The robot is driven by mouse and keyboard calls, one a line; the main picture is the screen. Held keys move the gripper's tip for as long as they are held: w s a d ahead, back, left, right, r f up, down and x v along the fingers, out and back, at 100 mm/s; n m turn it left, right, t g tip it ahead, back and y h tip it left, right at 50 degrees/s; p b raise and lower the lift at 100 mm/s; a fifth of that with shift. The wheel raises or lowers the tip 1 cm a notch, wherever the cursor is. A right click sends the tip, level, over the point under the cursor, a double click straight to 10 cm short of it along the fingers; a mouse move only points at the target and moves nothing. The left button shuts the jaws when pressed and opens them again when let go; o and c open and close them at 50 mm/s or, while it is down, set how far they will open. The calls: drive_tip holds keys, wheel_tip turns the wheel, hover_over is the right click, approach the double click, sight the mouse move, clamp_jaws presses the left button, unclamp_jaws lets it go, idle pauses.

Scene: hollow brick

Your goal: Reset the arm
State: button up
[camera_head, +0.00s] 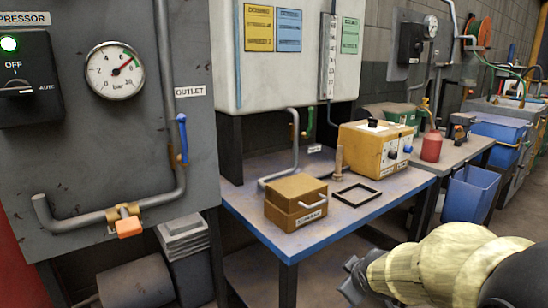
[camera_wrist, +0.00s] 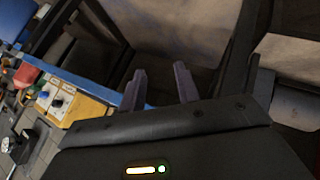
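My gripper (camera_wrist: 160,88) shows in the wrist view with its two fingers apart and nothing visible between them. In the head view my gripper (camera_head: 352,280) is at the lower right, in front of the blue-topped table and off its right front side. My arm comes in from the lower right corner. The gripper touches nothing that I can see. The wrist view is tilted, with the yellow box (camera_wrist: 82,104) at its left.
The blue table (camera_head: 340,222) bears a brown box with a handle (camera_head: 296,200), a black square frame (camera_head: 356,194) and a yellow control box (camera_head: 374,148). A grey panel (camera_head: 110,160) with gauge and pipe stands at left. A blue bin (camera_head: 470,195) stands at right.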

drive_tip(key=s+a+f+m+g+p, duration=0.1)
drive_tip(key=s+a+f+m+g, duration=0.2)
drive_tip(key=s, duration=0.5)
drive_tip(key=s+f+m+g+p, duration=0.2)
drive_tip(key=s+f+m+g, duration=0.15)
drive_tip(key=s+m, duration=0.3)
wheel_tip(320, 180, up, 37)
drive_tip(key=n+p, duration=0.1)
drive_tip(key=p, duration=3.6)
drive_tip(key=shift+a+r+y, duration=0.2)
drive_tip(key=shift+y, duration=0.2)
drive_tip(key=shift+d, duration=0.15)
drive_tip(key=shift+o, duration=0.5)
drive_tip(key=shift+w, duration=0.1)
